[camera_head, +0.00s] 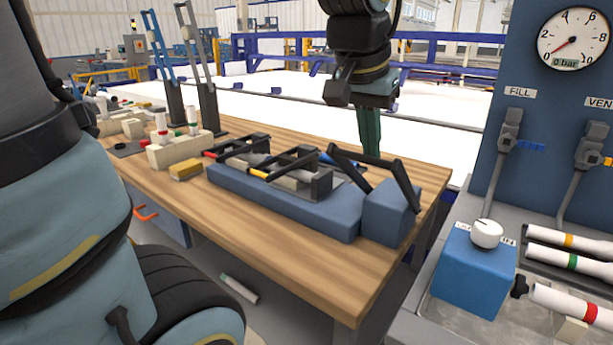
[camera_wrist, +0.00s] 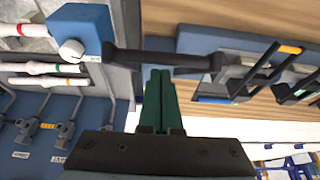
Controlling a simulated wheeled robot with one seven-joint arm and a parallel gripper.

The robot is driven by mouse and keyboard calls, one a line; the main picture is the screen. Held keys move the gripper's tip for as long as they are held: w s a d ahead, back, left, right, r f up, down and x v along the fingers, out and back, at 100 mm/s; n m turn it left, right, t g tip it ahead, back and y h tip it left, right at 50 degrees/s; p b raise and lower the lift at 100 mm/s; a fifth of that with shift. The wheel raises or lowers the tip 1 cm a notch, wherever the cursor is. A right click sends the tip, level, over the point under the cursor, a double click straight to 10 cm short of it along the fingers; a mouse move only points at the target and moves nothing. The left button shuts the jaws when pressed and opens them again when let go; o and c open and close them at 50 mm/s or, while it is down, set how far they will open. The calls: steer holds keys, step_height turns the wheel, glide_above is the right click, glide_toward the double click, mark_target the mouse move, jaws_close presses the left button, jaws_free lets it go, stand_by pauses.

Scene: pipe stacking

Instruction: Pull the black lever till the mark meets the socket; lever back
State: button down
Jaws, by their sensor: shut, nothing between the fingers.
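The black lever (camera_head: 375,155) is a bent frame on the blue block (camera_head: 392,212) at the right end of the blue fixture (camera_head: 285,200). In the wrist view the lever's bar (camera_wrist: 160,60) runs across just beyond my fingertips. My gripper (camera_head: 371,150) points down at the lever's far side, its green fingers shut with nothing between them; the fingers also show in the wrist view (camera_wrist: 160,72). Part of the fingers is hidden behind the lever. I cannot tell whether they touch it. Dark clamps partly hide the pale pipe in the fixture, and I cannot make out the mark or socket.
A blue box with a white knob (camera_head: 478,270) stands to the right, beside several banded pipes (camera_head: 567,240) in a grey tray. A panel with a gauge (camera_head: 572,39) reading about 0 bar rises behind. Two tall levers (camera_head: 200,80) stand at the table's far left. The front table top is clear.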

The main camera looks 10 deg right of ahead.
steer(key=p+v, duration=0.8)
steer(key=p, duration=0.1)
steer(key=shift+f, duration=0.1)
steer(key=shift+s, duration=0.1)
stand_by(0.4)
